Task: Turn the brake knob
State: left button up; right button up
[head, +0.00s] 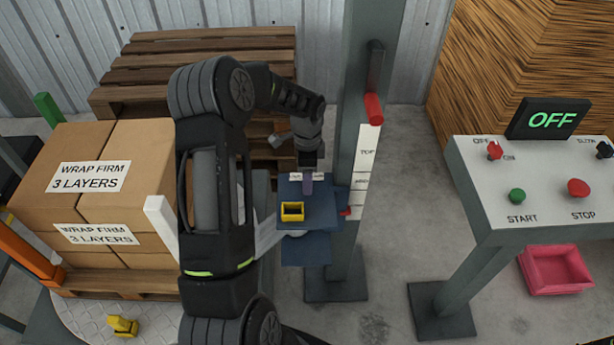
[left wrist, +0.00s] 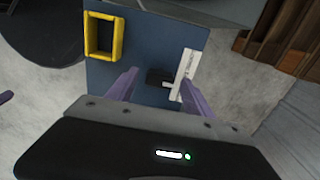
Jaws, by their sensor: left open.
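The brake knob (left wrist: 158,77) is a small black knob with a pale pointer, on a blue plate (left wrist: 112,72) beside a white label (left wrist: 186,70). In the left wrist view it lies between and just beyond the purple fingertips of my left gripper (left wrist: 150,85), which is open with nothing between its fingers. In the head view my left gripper (head: 307,184) points down over the blue carriage (head: 300,215) on the grey mast and hides the knob. I cannot tell whether a finger touches it.
A yellow frame (head: 292,211) sits on the carriage next to the knob. The mast (head: 368,70) with a red-handled lever (head: 373,108) stands right behind. A control panel (head: 540,185) showing OFF is at right, with open floor between.

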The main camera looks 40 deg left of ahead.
pick_arm(q)
notch_tip(320, 180, up, 8)
jog(key=shift+f+b, duration=0.25)
jog(key=shift+b, duration=0.2)
dwell(0.4)
